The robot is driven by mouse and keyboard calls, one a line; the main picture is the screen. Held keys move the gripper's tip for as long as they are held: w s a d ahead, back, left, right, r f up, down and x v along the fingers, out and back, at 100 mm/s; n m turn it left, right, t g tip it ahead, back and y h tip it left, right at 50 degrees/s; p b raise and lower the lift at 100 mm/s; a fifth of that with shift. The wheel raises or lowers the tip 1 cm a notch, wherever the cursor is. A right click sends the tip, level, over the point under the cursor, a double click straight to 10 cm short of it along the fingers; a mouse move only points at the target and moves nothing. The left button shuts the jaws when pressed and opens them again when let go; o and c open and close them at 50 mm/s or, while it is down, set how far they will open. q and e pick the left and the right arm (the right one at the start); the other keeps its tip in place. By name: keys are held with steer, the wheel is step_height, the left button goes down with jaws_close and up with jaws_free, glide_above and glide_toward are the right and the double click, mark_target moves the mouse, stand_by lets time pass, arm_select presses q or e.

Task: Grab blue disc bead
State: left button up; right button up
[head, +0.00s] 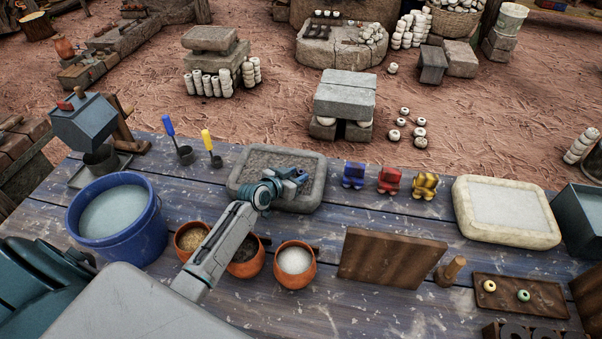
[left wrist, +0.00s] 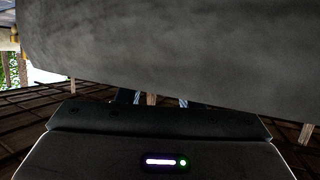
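A cluster of small blue pieces (head: 353,175) stands on the blue plank table, left of a similar red cluster (head: 389,180) and a yellow one (head: 425,185). I cannot make out a single blue disc bead in it. My left gripper (head: 300,177) is over the right part of a grey stone tray (head: 246,184), left of the blue cluster and apart from it. Its fingers are too small and dark to tell their opening, and I see nothing held. In the left wrist view a large grey surface (left wrist: 180,50) fills the top. My right gripper is not in view.
A wooden tray (head: 548,301) holds a yellow bead (head: 489,286) and a green bead (head: 523,296). A brown upright board (head: 390,258), clay bowls (head: 294,262) and a blue bucket (head: 150,232) stand nearer. A pale stone tray (head: 470,232) lies to the right.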

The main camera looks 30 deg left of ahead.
arm_select(q)
steer(key=c, duration=0.6)
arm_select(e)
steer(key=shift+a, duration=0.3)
arm_select(q)
steer(key=shift+o, duration=0.2)
